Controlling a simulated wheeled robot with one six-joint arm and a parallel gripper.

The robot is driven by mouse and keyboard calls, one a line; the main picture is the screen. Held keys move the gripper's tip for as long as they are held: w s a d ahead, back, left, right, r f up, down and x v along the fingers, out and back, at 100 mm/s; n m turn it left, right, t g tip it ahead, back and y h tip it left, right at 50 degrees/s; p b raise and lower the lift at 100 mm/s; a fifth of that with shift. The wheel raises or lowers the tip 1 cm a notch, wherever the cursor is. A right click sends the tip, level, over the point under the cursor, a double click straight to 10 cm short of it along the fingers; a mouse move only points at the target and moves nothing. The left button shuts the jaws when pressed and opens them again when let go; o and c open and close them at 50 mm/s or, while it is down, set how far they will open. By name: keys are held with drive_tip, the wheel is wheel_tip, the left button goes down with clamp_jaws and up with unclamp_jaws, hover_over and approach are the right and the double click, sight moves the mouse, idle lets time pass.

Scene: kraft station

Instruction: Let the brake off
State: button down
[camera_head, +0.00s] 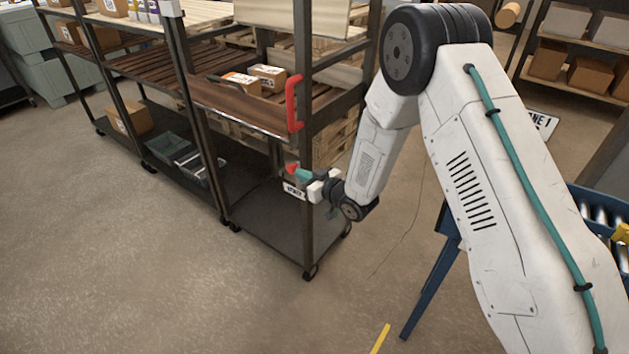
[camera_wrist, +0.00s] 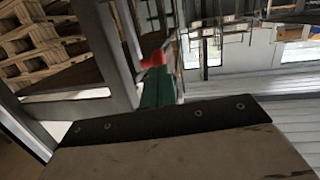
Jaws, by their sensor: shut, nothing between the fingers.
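In the wrist view the red piece (camera_wrist: 153,58) shows just past the end of my teal fingers (camera_wrist: 158,88). The fingers are shut with nothing held between them. Whether they touch the red piece, I cannot tell. My fingers hide part of it.
A red upright handle (camera_head: 293,103) is on the same post, above my gripper. The rack's dark bottom deck (camera_head: 265,228) stands on casters. Cartons (camera_head: 268,76) lie on its upper shelf. A blue-framed roller conveyor (camera_head: 600,208) is at the right. The floor at front left is clear.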

drive_tip(key=shift+w+a, duration=0.35)
drive_tip(key=shift+w, duration=0.05)
